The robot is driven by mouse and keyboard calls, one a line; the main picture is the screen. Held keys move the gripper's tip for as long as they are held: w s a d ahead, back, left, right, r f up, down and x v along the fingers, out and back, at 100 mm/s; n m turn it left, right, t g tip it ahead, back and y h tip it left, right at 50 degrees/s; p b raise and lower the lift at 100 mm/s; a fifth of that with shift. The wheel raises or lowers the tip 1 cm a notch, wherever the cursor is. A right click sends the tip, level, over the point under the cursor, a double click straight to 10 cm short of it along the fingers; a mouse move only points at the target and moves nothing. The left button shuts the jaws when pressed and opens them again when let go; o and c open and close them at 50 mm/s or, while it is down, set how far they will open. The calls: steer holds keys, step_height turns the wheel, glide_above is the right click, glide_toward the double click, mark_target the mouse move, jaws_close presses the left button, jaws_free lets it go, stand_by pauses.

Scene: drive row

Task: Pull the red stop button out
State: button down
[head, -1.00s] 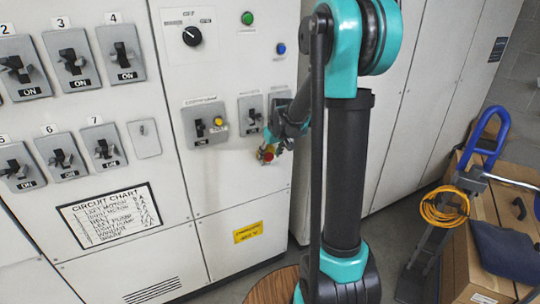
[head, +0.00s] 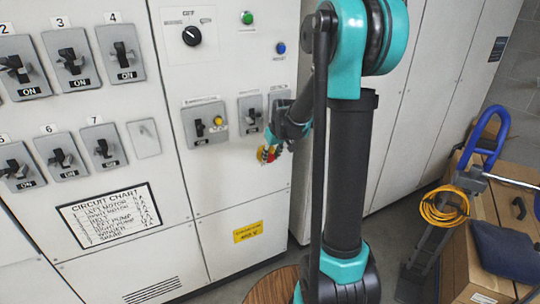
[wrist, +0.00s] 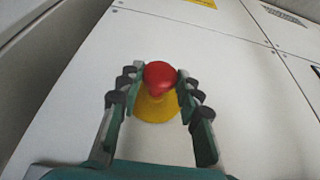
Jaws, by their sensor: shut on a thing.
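The red stop button (wrist: 159,76) has a round mushroom head on a yellow base (wrist: 157,107) fixed to a pale cabinet panel. In the wrist view my gripper (wrist: 160,85) has one finger on each side of the red head and is shut on it. In the head view my gripper (head: 273,150) is at the cabinet front, right of the lever switches. There the button is mostly hidden by my gripper, and only a bit of red and yellow shows.
Switch plates with levers (head: 205,122) and a black rotary knob (head: 192,36) are on the cabinet to the left. A green button (head: 247,18) and a blue button (head: 281,48) sit above. Boxes (head: 490,235) and a hand truck with yellow cable (head: 443,209) stand at the right.

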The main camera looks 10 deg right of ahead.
steer(key=c, duration=1)
jaws_free()
steer(key=shift+s+d, duration=0.1)
steer(key=shift+s, duration=0.1)
steer(key=shift+c, duration=0.2)
steer(key=v, duration=1.2)
steer(key=s+f+m, duration=0.1)
steer(key=s+f, duration=0.4)
steer(key=s, duration=0.3)
steer(key=s+d+f+m+h, duration=0.1)
steer(key=s+f, duration=0.4)
steer(key=s, duration=0.3)
steer(key=s+d+f+m, duration=0.1)
steer(key=s+f, duration=0.5)
steer(key=s, duration=0.3)
steer(key=shift+m, duration=0.3)
